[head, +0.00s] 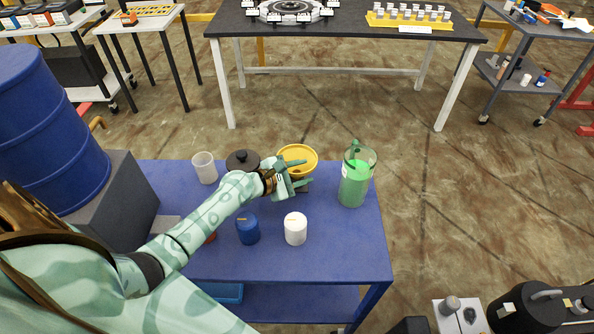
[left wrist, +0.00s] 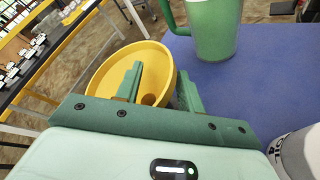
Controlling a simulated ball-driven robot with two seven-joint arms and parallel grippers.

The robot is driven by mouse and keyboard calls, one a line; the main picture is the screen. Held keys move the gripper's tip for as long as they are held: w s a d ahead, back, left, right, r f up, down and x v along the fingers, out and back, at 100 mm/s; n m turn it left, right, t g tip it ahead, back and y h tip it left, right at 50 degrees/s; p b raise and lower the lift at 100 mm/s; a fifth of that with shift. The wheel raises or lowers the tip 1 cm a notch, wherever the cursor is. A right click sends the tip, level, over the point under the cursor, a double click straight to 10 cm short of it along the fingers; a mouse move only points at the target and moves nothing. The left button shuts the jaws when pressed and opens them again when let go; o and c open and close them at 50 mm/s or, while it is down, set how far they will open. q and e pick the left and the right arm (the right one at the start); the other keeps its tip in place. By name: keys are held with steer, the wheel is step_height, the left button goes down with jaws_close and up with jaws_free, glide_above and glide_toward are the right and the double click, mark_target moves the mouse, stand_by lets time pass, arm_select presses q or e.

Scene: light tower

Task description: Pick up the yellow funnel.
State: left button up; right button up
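The yellow funnel (head: 298,153) stands at the far edge of the blue table (head: 345,255), wide mouth up. My left gripper (head: 301,173) is at its near side, with its two green fingers apart. In the left wrist view, the funnel (left wrist: 108,78) lies ahead of the gripper (left wrist: 162,82). One finger overlaps the funnel's bowl and the other is by its right side, with part of the wall seen between them. I cannot tell whether either finger touches it. The funnel's lower part is hidden. My right gripper is not in view.
A pitcher of green liquid (head: 355,180) stands right of the funnel. A black-lidded pot (head: 242,159) and a clear beaker (head: 204,167) stand left. A blue jar (head: 247,230) and a white jar (head: 295,229) stand nearer. A blue drum (head: 40,130) is at left.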

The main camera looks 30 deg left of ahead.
arm_select(q)
jaws_close()
steer(key=shift+s, duration=0.1)
